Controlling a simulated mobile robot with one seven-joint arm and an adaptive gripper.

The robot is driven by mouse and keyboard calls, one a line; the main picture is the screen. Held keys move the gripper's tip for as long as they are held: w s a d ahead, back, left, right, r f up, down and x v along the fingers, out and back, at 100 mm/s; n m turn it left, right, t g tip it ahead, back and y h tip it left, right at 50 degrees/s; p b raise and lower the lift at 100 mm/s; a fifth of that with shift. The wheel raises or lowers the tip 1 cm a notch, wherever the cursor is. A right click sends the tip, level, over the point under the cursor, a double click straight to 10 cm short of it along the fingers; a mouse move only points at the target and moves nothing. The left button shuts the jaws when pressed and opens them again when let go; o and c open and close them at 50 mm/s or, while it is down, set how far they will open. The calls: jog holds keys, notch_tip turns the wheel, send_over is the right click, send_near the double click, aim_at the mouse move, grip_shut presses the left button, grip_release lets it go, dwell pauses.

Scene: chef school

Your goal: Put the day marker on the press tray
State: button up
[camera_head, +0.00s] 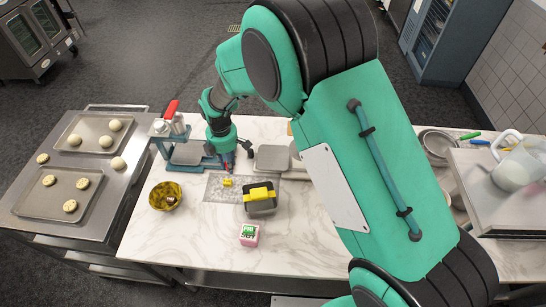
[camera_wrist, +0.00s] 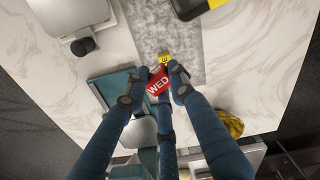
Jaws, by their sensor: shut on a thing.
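A red day marker (camera_wrist: 158,82) with white "WED" lettering is held between the fingertips of my gripper (camera_wrist: 155,88). In the head view my gripper (camera_head: 226,160) is over the marble table, close to the right side of the press, and hides most of the marker. The press (camera_head: 172,130) is teal and grey with a red handle. Its teal tray (camera_wrist: 105,86) shows in the wrist view just left of the marker, partly behind a finger. I cannot tell whether the marker touches anything below it.
A grey speckled mat (camera_head: 214,190) bears a small yellow piece (camera_head: 227,183). Nearby are a dark container with a yellow top (camera_head: 260,207), a yellow bowl (camera_head: 165,196), a pink-and-green "FRI" block (camera_head: 249,240) and a grey plate (camera_head: 272,158). The front of the table is mostly clear.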

jog(key=w+d+r+m, duration=0.2)
jog(key=w+d+m, duration=0.3)
jog(key=w+d, duration=0.5)
jog(key=d, duration=0.3)
jog(key=shift+w+d+r+m, duration=0.25)
jog(key=shift+d+r+m, duration=0.05)
jog(key=shift+d+r, duration=0.1)
send_over(268, 161)
jog(key=shift+w+f, duration=0.1)
jog(key=shift+f, duration=3)
jog(key=shift+f, duration=1.9)
jog(key=shift+f, duration=0.2)
jog(key=o, duration=0.9)
jog(key=shift+o, duration=0.2)
